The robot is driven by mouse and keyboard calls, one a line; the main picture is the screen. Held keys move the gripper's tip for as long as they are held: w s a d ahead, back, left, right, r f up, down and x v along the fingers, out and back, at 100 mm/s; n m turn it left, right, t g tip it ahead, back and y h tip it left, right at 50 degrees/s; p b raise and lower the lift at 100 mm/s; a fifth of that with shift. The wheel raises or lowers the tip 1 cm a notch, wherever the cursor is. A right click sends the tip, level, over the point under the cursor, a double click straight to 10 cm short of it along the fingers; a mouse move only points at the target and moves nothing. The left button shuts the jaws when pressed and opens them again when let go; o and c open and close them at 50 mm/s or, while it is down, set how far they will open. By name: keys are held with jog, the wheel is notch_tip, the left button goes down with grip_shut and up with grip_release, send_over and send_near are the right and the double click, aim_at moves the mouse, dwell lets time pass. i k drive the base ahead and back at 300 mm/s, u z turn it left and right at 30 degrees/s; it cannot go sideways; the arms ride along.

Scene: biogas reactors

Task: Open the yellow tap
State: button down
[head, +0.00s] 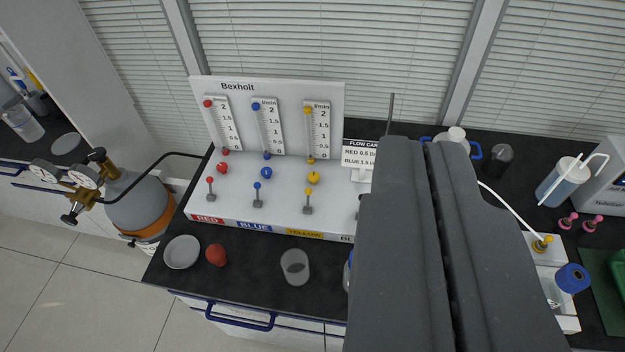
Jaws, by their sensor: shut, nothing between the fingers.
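The flow panel (270,95) marked Bexholt stands on the dark bench. Its yellow column has a small lever tap with a yellow ball tip (308,191), standing roughly upright above the YELLOW label (304,234). A round yellow knob (313,177) sits just behind it, below the yellow-marked flow tube (309,130). My gripper (424,148) is shut and empty. It fills the right of centre, to the right of the yellow tap and apart from it in the picture. It hides the panel's right end, including most of a fourth column.
Red (210,189) and blue (257,194) levers stand left of the yellow one. A gas cylinder (139,205) stands left. Bottles and a white tray are right.

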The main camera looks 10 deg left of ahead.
aim_at(307, 190)
jog(key=z, duration=0.05)
jog(key=i, duration=1)
jog(key=u, duration=0.05)
